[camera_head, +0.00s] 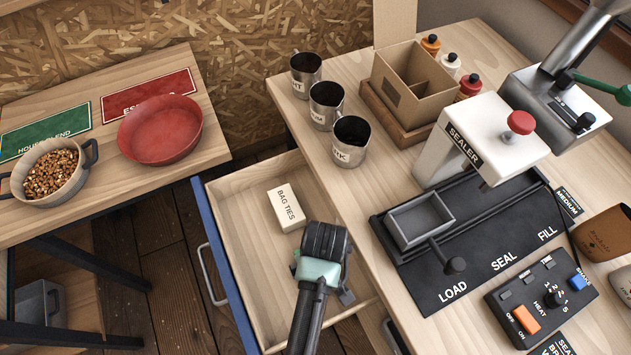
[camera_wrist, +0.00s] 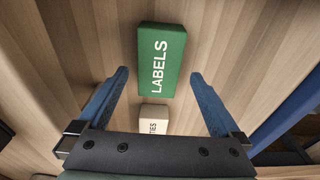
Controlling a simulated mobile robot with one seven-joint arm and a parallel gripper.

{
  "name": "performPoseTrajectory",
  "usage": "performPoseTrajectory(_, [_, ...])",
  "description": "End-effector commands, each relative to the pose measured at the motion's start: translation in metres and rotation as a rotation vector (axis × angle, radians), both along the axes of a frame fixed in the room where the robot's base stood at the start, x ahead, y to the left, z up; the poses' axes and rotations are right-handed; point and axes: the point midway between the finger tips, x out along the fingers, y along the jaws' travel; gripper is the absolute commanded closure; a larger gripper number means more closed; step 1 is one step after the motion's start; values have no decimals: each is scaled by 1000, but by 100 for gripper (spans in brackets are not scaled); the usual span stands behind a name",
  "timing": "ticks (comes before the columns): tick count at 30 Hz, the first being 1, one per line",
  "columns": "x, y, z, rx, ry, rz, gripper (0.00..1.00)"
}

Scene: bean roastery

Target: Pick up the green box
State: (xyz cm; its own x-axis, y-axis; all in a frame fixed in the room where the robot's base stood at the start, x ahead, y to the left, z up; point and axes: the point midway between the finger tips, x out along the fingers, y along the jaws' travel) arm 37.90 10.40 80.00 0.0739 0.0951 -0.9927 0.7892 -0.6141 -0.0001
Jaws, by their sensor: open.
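The green box (camera_wrist: 162,60), marked LABELS, lies on the wooden floor of the open drawer (camera_head: 243,225). In the wrist view it is at the upper middle, ahead of and between the blue fingers. I cannot see it in the head view, where my arm covers part of the drawer. My gripper (camera_wrist: 158,74) is open and empty, pointing down into the drawer. In the head view my gripper (camera_head: 328,245) is over the drawer's right part, its fingertips mostly hidden. The gap between fingers and box is hard to judge.
A white BAG TIES box (camera_head: 287,207) lies in the drawer near the green box; it also shows in the wrist view (camera_wrist: 153,116). The drawer's blue front (camera_head: 226,265) is at left, the worktop (camera_head: 345,205) at right. Metal cups (camera_head: 325,103) stand near its edge.

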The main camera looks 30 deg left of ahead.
Motion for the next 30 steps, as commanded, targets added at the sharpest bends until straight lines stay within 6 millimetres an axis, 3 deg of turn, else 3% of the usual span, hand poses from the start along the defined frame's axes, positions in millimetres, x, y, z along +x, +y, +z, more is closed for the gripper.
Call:
performPoseTrajectory(12, [5,5,-48,-1,1,-1,0])
performPoseTrajectory(21, [5,5,-51,0,0,-1,0])
performPoseTrajectory(30, [5,5,-51,0,0,-1,54])
